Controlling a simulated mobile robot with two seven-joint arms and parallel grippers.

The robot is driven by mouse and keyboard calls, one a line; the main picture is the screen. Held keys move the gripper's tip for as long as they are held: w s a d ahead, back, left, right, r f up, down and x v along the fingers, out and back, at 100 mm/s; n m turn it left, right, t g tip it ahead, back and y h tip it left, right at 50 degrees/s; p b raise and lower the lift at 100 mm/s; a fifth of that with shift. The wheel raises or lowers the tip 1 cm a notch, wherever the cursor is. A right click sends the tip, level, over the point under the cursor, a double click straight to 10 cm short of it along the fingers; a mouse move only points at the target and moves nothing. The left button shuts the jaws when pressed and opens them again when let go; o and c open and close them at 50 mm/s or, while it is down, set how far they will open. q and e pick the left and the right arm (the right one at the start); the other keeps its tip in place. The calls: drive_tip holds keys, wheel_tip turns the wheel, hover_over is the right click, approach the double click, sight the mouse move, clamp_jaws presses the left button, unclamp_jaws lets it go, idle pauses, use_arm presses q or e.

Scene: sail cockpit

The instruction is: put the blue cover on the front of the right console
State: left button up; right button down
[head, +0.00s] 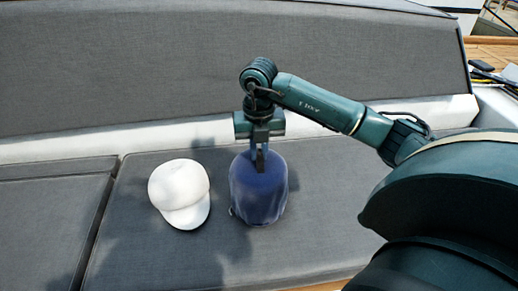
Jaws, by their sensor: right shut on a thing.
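The blue cover (259,194) is a dark blue, rounded fabric piece at the middle of the head view, over the grey seat cushion. My right gripper (260,165) points down at its top and is shut on it. I cannot tell whether the cover still touches the cushion. The right console is not recognisable in this view. My left gripper is not in view.
A white cap (180,192) lies on the grey seat cushion (130,255), just left of the cover. A grey backrest (150,65) rises behind the seat. Dark items (485,68) lie at the far right. The left cushion (45,220) is clear.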

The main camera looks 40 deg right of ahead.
drive_tip(key=shift+f, duration=0.15)
drive_tip(key=c, duration=1.5)
unclamp_jaws()
drive_tip(key=shift+o, duration=0.2)
